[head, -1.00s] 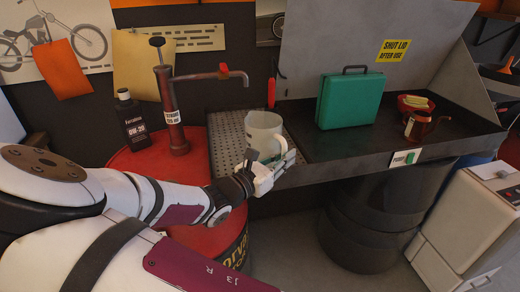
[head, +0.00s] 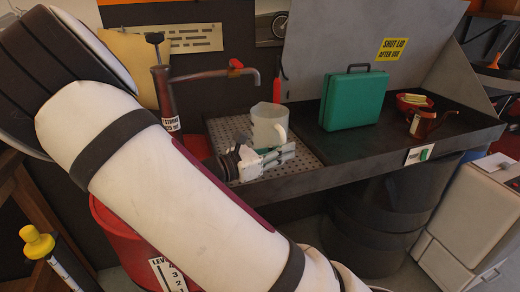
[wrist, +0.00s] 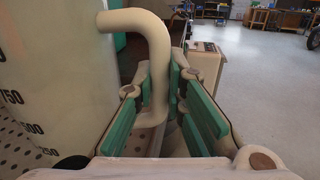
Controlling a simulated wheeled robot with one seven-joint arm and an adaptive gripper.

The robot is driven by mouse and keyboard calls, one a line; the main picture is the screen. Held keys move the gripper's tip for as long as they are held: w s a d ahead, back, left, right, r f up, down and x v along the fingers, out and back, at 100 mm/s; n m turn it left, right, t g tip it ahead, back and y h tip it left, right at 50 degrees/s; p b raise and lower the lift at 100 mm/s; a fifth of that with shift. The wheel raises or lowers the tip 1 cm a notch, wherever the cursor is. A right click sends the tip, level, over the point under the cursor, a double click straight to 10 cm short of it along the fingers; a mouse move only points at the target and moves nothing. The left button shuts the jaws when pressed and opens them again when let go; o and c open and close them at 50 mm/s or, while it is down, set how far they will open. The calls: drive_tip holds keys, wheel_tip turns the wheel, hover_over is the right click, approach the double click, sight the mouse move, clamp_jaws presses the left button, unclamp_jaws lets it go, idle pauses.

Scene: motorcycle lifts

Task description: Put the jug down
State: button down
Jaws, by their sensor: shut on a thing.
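The jug (head: 267,126) is pale and translucent, upright at the perforated left part of the washer tray (head: 222,132). Whether its base touches the plate is hard to tell, since my gripper hides the lower part. My gripper (head: 277,157) is at the jug's near right side. In the wrist view the jug's wall (wrist: 55,75) with dark volume marks fills the left. Its curved handle (wrist: 157,62) comes down between the green-padded fingers of my gripper (wrist: 160,88), which are shut around it.
A green case (head: 352,100), a red bowl (head: 412,103) and a dark red oil can (head: 424,124) stand on the tray's right part. A pump spout (head: 215,75) reaches over the left side. Black tray surface is free between jug and case.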

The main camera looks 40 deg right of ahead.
sight(268, 146)
drive_tip(key=w, duration=0.3)
drive_tip(key=w+d, duration=0.1)
drive_tip(key=w, duration=0.2)
drive_tip(key=w+d+f+b, duration=0.1)
drive_tip(key=w, duration=0.2)
drive_tip(key=shift+w+d, duration=0.1)
drive_tip(key=shift+w, duration=0.05)
drive_tip(key=shift+f, duration=1.7)
drive_tip(key=c, duration=1.6)
unclamp_jaws()
drive_tip(key=shift+f, duration=0.15)
drive_tip(key=shift+c, duration=0.2)
